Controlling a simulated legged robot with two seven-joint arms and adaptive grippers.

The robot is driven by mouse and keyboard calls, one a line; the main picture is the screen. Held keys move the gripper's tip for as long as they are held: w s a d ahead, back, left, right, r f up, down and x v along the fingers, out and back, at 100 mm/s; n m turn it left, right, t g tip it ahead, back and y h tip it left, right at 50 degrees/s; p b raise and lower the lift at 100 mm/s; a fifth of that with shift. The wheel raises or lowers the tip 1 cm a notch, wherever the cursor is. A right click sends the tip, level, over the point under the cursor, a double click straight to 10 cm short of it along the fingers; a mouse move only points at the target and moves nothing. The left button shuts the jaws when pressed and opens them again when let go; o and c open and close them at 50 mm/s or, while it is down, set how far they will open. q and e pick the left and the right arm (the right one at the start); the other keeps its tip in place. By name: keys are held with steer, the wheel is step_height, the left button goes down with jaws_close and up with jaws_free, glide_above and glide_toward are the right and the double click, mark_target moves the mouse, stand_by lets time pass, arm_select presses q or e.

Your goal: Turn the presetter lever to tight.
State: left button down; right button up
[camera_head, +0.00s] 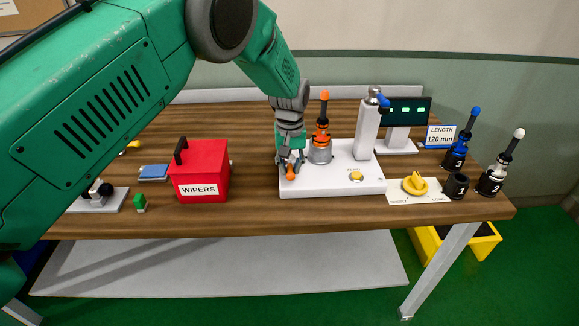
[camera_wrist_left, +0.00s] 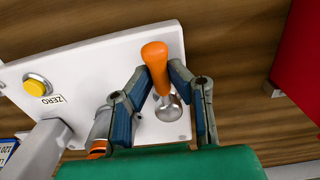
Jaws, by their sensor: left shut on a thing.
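The presetter (camera_head: 330,187) is a white base on the wooden table, with a post (camera_head: 367,130) and a yellow ZERO button (camera_head: 356,176). Its lever has an orange handle (camera_head: 290,175) at the base's left end; the handle and its round metal pivot (camera_wrist_left: 168,108) show in the wrist view. My left gripper (camera_head: 290,164) reaches down from above and is shut on the lever, a finger on each side of the orange handle. An orange tool holder (camera_head: 321,135) stands upright in the presetter just right of my gripper. I see no tight marking. My right gripper is out of view.
A red WIPERS box (camera_head: 207,165) stands left of the presetter. A yellow knob (camera_head: 415,183) on a plate, a black cup (camera_head: 456,186) and tool holders with blue (camera_head: 474,115) and white (camera_head: 518,134) tips stand right. A display (camera_head: 405,111) is behind.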

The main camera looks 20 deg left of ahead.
mark_target(291, 168)
arm_select(q)
steer(key=shift+s+f, duration=0.3)
steer(key=c, duration=1.5)
jaws_free()
steer(key=shift+d, duration=0.1)
steer(key=shift+c, duration=0.2)
steer(key=shift+w+d+r, duration=0.1)
steer(key=shift+w+r, duration=0.05)
steer(key=shift+r, duration=0.05)
steer(key=shift+w+r, duration=0.1)
steer(key=shift+r, duration=0.5)
step_height(291, 168, up, 11)
steer(key=shift+f, duration=0.15)
